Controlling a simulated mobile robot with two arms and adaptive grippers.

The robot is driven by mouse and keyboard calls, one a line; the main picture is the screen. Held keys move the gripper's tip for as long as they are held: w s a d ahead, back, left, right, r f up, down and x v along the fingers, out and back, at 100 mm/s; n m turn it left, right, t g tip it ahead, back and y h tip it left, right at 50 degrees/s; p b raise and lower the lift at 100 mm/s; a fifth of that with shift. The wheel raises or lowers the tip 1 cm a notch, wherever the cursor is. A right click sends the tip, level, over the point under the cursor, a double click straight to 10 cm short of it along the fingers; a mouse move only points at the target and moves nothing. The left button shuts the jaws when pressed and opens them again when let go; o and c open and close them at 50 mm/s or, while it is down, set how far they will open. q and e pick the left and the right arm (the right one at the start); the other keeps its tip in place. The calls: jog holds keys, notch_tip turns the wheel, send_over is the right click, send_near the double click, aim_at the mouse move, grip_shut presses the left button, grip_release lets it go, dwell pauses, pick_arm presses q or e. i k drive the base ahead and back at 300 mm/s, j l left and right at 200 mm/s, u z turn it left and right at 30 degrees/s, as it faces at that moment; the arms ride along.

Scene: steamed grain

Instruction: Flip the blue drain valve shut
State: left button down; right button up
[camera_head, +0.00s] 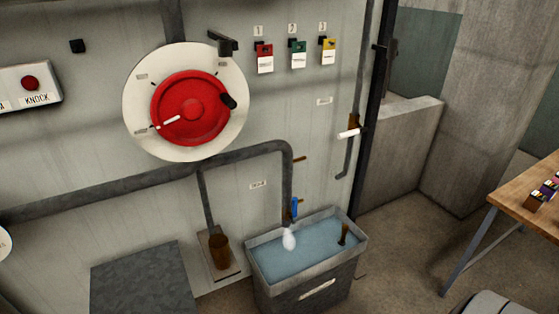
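The blue drain valve (295,208) is a small blue lever on the lower end of the grey pipe that bends down to the tub. It hangs roughly upright, close to the pipe. Just below it a white plume (289,239) shows over the water in the grey tub (262,298). Neither of my grippers is in view, and nothing touches the valve.
A red wheel (188,108) on a white disc is on the wall. Red, green and yellow tags (298,55) hang at its right. A white-handled lever (349,133) is near the door frame. A grey box (142,280) stands left, a wooden table (530,205) right.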

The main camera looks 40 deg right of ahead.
aim_at(295, 200)
jog(key=z, duration=1.25)
